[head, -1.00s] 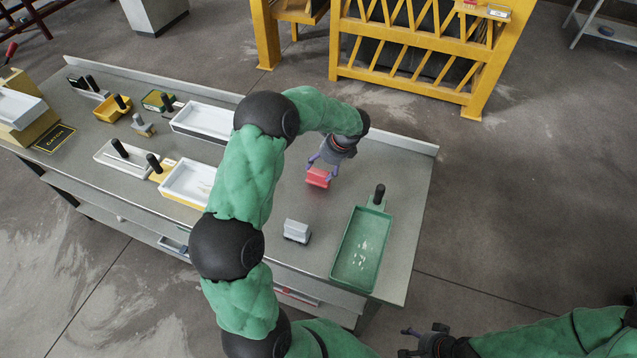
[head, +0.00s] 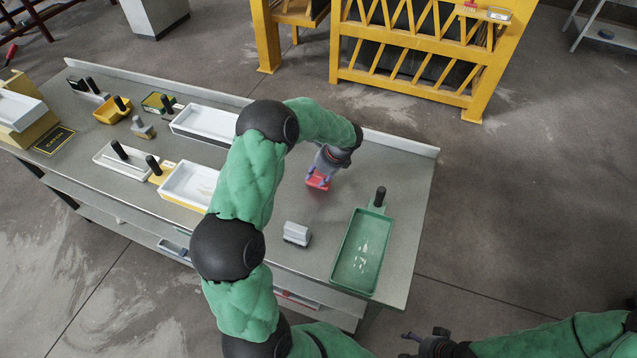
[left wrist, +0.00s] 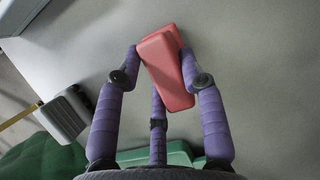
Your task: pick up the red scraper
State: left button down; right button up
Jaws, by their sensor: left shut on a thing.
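The red scraper (head: 319,181) is at the far side of the grey workbench, under my left gripper (head: 318,175). In the left wrist view the red scraper (left wrist: 168,68) sits between the purple fingers of my left gripper (left wrist: 163,75), which are shut on it from both sides. The scraper is tilted in the grip. I cannot tell whether it touches the bench or is just above it. My right gripper (head: 418,343) is at the bottom of the head view, off the bench, and its fingers are too small to read.
A grey-white scraper (head: 297,233) stands on the bench near the front. A green tray (head: 343,276) with a black handle lies at the right. White trays (head: 205,121) and other tools fill the left part. A raised edge (head: 400,147) runs along the back.

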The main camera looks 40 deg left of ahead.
pick_arm(q)
jog(key=shift+r, duration=0.1)
jog(key=shift+r, duration=0.6)
jog(key=s+d+r+p, duration=0.2)
jog(key=s+d+r, duration=0.5)
jog(key=s+r, duration=0.4)
jog(key=shift+s+d+r, duration=0.3)
jog(key=shift+s, duration=0.1)
jog(key=c, duration=1.5)
grip_release()
jog(key=shift+c, duration=1.4)
